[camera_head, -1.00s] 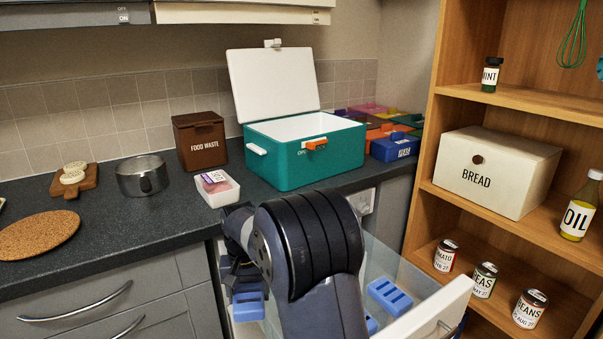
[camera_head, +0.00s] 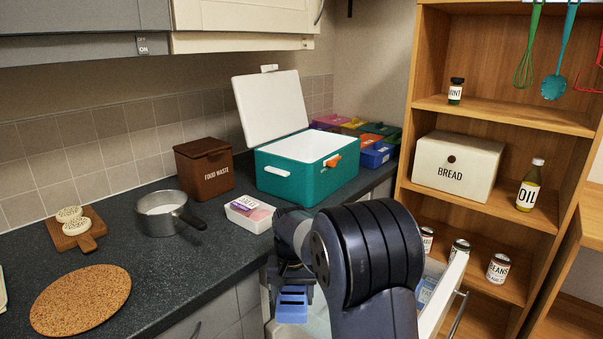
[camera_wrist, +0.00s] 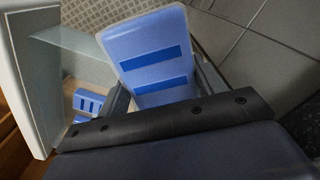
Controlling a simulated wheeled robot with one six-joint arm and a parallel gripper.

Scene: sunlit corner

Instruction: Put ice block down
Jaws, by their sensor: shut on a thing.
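The ice block, blue with darker blue bars (camera_head: 291,307), hangs from my gripper (camera_head: 292,278) near the left side of an open drawer (camera_head: 455,300). It also shows in the wrist view (camera_wrist: 155,55), held between the two dark fingers (camera_wrist: 158,85). My gripper is shut on it. In the wrist view, more blue blocks (camera_wrist: 88,103) lie in the drawer, lower down beside the held block. Much of the drawer is hidden behind my arm in the head view.
A teal cooler box (camera_head: 300,185) stands open on the dark counter (camera_head: 170,275). A white tub (camera_head: 250,217), a metal pan (camera_head: 160,217), a brown food waste bin (camera_head: 204,170) and a cork mat (camera_head: 80,299) are on the counter. A wooden shelf (camera_head: 500,110) stands at the right.

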